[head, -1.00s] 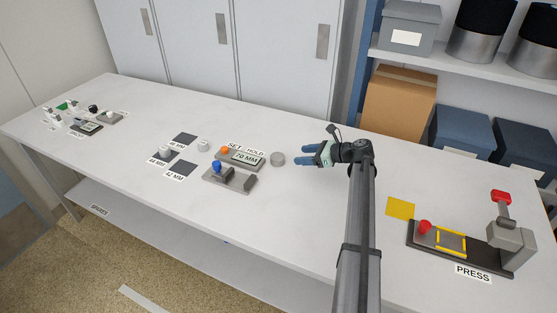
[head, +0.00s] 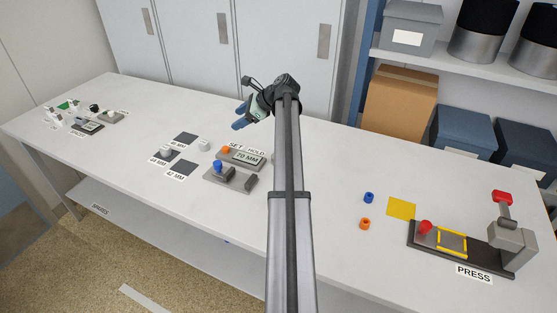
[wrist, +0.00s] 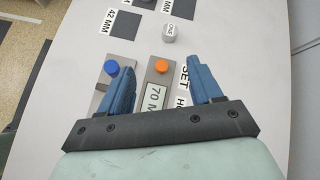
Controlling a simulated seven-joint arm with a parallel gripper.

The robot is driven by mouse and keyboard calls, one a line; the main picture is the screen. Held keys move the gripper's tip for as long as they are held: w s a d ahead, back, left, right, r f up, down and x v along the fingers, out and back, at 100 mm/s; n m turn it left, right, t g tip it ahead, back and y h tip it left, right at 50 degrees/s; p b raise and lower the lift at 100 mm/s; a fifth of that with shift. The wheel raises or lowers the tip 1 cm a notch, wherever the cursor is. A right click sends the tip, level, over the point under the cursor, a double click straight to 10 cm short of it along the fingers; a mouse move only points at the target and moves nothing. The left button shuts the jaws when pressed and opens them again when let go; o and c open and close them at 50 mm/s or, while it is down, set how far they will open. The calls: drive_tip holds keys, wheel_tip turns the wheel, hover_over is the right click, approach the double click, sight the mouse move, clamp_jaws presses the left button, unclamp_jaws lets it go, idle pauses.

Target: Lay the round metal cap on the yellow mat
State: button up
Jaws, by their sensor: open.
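A round grey metal disc, which looks like the cap, showed on the table right of the 70 MM device a second ago. My arm now covers that spot in the head view, and I do not see the disc in the wrist view. The yellow mat (head: 401,207) lies flat and bare at the right, beside the press. My gripper (head: 241,115) is over the table behind the 70 MM device (head: 241,157). In the wrist view my gripper (wrist: 161,68) is open, with nothing held between its blue fingers.
A small pale cylinder (head: 204,145) stands near dark labelled squares (head: 182,169). A grey fixture with a blue knob (head: 217,166) is in front of the device. A blue ring (head: 369,197) and an orange ring (head: 365,223) lie left of the mat. The press (head: 512,246) stands at the right.

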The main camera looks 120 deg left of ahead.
drive_tip(key=w+a+f+n+t+y, duration=0.1)
drive_tip(key=w+a+n+t, duration=0.1)
drive_tip(key=w+n+t, duration=0.5)
drive_tip(key=w+a+f+n+t+y, duration=0.1)
drive_tip(key=w+a+n+t, duration=0.2)
drive_tip(key=w+n, duration=0.35)
drive_tip(key=shift+n, duration=0.95)
drive_tip(key=f, duration=0.2)
drive_tip(key=s+f, duration=0.1)
drive_tip(key=f, duration=0.2)
drive_tip(key=s+f, duration=0.1)
drive_tip(key=f, duration=0.2)
drive_tip(key=shift+d, duration=0.25)
drive_tip(key=shift+a+f, duration=0.15)
drive_tip(key=shift+f, duration=1.25)
drive_tip(key=shift+a+f, duration=0.1)
drive_tip(key=shift+f, duration=1.3)
drive_tip(key=c, duration=0.8)
drive_tip(key=shift+c, duration=0.2)
drive_tip(key=shift+r, duration=0.15)
